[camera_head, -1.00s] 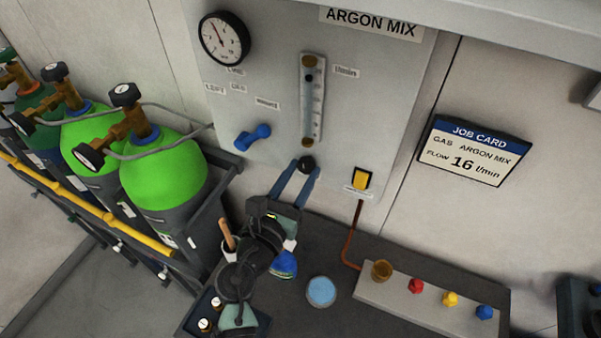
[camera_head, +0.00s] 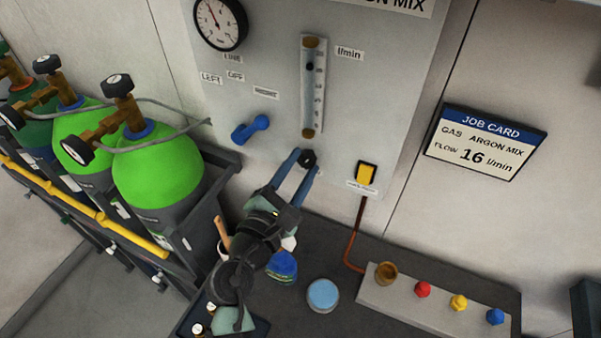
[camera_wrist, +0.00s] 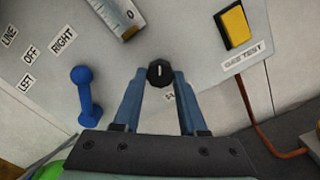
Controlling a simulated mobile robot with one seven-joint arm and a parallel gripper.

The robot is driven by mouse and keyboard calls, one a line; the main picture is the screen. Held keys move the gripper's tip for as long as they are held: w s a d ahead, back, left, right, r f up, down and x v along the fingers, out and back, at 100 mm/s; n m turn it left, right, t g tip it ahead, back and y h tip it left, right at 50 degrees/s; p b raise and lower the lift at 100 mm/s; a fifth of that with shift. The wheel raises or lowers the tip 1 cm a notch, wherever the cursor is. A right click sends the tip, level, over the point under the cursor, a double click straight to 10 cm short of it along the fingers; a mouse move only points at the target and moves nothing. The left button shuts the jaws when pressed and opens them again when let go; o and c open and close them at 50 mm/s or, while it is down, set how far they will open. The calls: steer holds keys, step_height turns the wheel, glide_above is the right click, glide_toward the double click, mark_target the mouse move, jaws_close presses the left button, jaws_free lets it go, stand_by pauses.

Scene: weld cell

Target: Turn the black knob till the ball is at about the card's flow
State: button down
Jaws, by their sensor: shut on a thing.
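The black knob (camera_head: 307,158) is on the grey panel just below the flow tube (camera_head: 313,95). My gripper (camera_head: 308,164) reaches up to it with its blue fingers on either side and is shut on it. In the wrist view the knob (camera_wrist: 160,73) sits between the fingertips, its white mark pointing about straight up. The small dark ball (camera_head: 310,67) is in the upper part of the tube; the scale figures are too small to read. The job card (camera_head: 485,143) on the right wall reads argon mix, flow 16 l/min.
A blue lever (camera_head: 250,130) is left of the knob, and a yellow gas-test switch (camera_head: 366,174) is to its right. A round gauge (camera_head: 220,24) is at the upper left. Green cylinders (camera_head: 158,172) stand at left. A bench with a blue-topped tin (camera_head: 323,294) lies below.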

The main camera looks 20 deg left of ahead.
steer(key=m+b, duration=0.4)
steer(key=m, duration=0.2)
steer(key=shift+f, duration=0.15)
steer(key=m+b, duration=0.3)
steer(key=m, duration=0.2)
steer(key=shift+b, duration=0.3)
steer(key=shift+m, duration=0.3)
steer(key=shift+c, duration=2.3)
jaws_free()
steer(key=shift+r, duration=0.2)
steer(key=shift+s, duration=0.1)
steer(key=s+b, duration=0.3)
steer(key=s, duration=1)
steer(key=shift+a, duration=0.25)
